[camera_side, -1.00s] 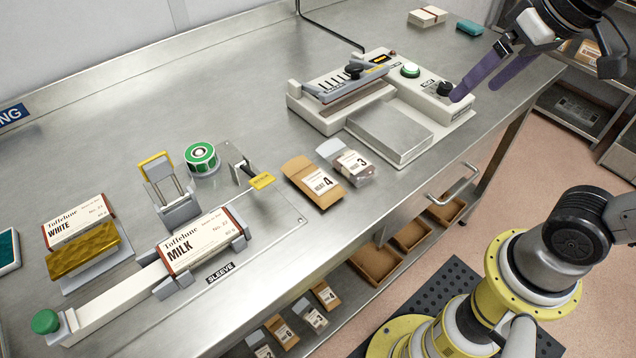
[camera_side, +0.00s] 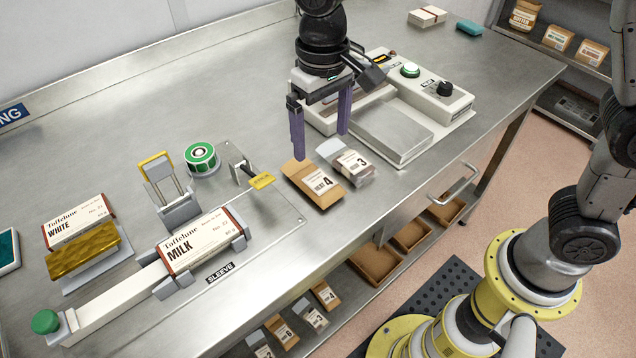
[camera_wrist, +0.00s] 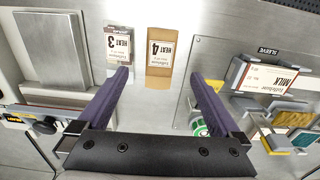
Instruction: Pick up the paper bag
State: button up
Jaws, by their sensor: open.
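The paper bag (camera_side: 316,186) is brown kraft with a white label marked 4. It lies flat on the steel bench, left of a clear bag (camera_side: 350,164) with a label marked 3. My gripper (camera_side: 321,144) is open and empty, with purple fingers pointing down, above the bench just behind the two bags. In the wrist view the paper bag (camera_wrist: 160,55) lies ahead of the gap between my fingertips (camera_wrist: 161,78), and the clear bag (camera_wrist: 119,46) is to its left. Nothing is between the fingers.
A sealing machine (camera_side: 385,112) stands right of and behind my gripper. A sleeve fixture (camera_side: 205,240) with a Milk carton stands to the left, with a green tape roll (camera_side: 202,158) behind it. The bench's front edge is close to the bags.

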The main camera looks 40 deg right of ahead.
aim_at(319, 181)
jog(key=f, duration=1.1)
jog(key=shift+w+a, duration=0.1)
jog(key=shift+w, duration=0.1)
jog(key=shift+r, duration=0.1)
jog(key=c, duration=1.3)
